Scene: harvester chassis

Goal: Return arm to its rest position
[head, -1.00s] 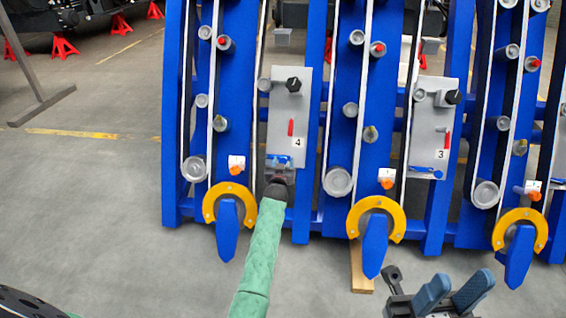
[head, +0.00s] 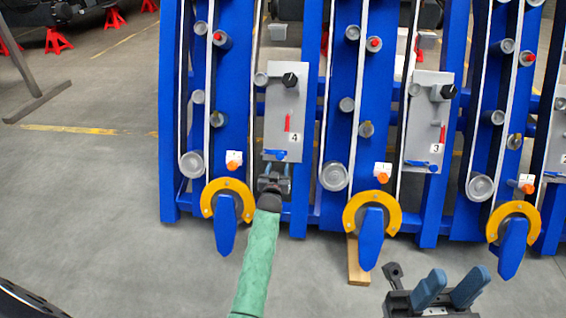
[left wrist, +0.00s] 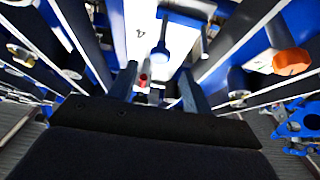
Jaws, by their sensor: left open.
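My left gripper (head: 273,172), on the green-sleeved arm, is open and empty just below the grey plate numbered 4 (head: 284,110). Its two fingers also show spread in the left wrist view (left wrist: 157,85). The blue lever (head: 281,155) at the plate's bottom edge is just above the fingertips; in the left wrist view the blue lever (left wrist: 161,50) appears beyond and between the fingers, not gripped. A red handle (head: 287,122) is higher on the plate. My right gripper (head: 450,285) is at the lower right, its blue fingers apart with nothing between them.
Blue upright frames with rollers stand ahead. Yellow rings with blue tips (head: 228,205) flank my left gripper. The plate numbered 3 (head: 428,125) is to the right. A wooden block (head: 358,262) lies under the middle row.

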